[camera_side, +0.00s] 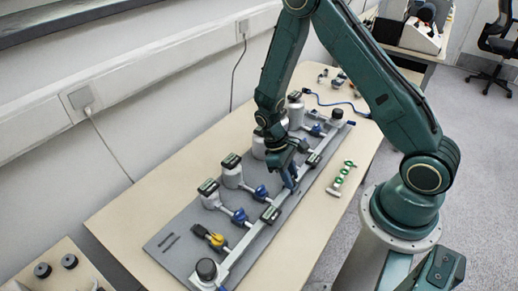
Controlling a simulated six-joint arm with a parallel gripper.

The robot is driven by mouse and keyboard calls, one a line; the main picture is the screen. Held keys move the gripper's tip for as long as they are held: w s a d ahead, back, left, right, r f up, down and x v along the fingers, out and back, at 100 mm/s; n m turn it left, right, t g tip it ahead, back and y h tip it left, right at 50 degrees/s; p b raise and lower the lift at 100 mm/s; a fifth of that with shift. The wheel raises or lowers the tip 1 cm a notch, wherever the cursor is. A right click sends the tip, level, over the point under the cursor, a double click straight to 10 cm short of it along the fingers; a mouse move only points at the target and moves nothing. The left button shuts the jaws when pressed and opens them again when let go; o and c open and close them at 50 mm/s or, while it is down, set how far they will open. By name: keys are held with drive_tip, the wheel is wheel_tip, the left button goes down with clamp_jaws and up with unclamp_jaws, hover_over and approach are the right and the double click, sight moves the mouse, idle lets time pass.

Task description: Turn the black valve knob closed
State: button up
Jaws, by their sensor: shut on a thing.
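A round black knob (207,269) sits on the near end of a long grey pipe (245,243). Another black knob (337,113) sits at the pipe's far end. My gripper (290,180) is at the middle of the pipe, apart from both black knobs. It is shut on a small blue part (291,184) that looks like a valve handle, but the fingers hide most of it. How far either black knob is turned cannot be told.
A grey board (176,265) on the wooden table (131,227) carries several grey gauges, blue valves (239,217) and a yellow valve (215,239). A green fitting (341,178) lies right of the board. A blue cable (340,104) lies at the back.

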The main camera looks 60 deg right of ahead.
drive_tip(key=n, duration=0.2)
drive_tip(key=n+h, duration=0.1)
drive_tip(key=n, duration=0.1)
drive_tip(key=shift+a+t+h, duration=0.15)
drive_tip(key=shift+t+h, duration=0.15)
drive_tip(key=shift+t, duration=0.1)
drive_tip(key=n+h, duration=0.1)
drive_tip(key=n, duration=0.3)
drive_tip(key=shift+s+t, duration=0.1)
drive_tip(key=shift+t, duration=0.3)
drive_tip(key=n+t+h, duration=0.1)
drive_tip(key=n, duration=0.3)
drive_tip(key=shift+s+a, duration=0.1)
drive_tip(key=shift+a, duration=0.05)
drive_tip(key=shift+s+n+t, duration=0.1)
drive_tip(key=shift+n+t, duration=0.9)
drive_tip(key=shift+n, duration=1.2)
drive_tip(key=o, duration=1)
drive_tip(key=shift+c, duration=0.2)
drive_tip(key=shift+r, duration=0.15)
drive_tip(key=v, duration=1.3)
drive_tip(key=shift+a, duration=0.25)
